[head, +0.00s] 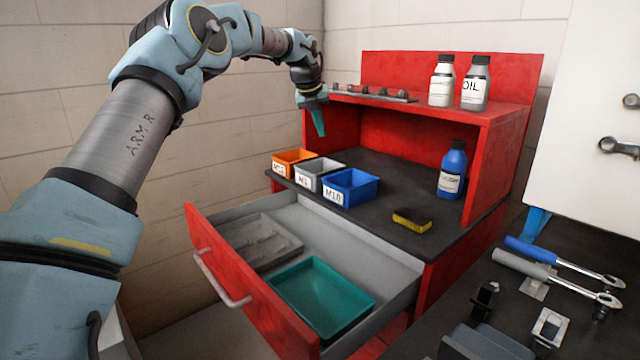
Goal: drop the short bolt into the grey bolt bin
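The grey bolt bin (319,183) stands between the orange bin (294,158) and the blue bin (352,190) on the dark worktop of the red bench. It has a white label on its front; its inside is mostly hidden. My gripper (319,126) hangs above and behind the bins, near the left end of the upper shelf, with its teal finger pointing down. It is clear of the grey bin. I see the fingers edge-on, so their opening does not show. I cannot make out a short bolt anywhere.
The red drawer (240,285) is pulled out below the bins, with a grey tray (282,246) and a teal tray (365,297) inside. A rail (375,97) and two bottles stand on the upper shelf. A blue bottle (453,170) and a yellow-black sponge (411,221) are on the worktop.

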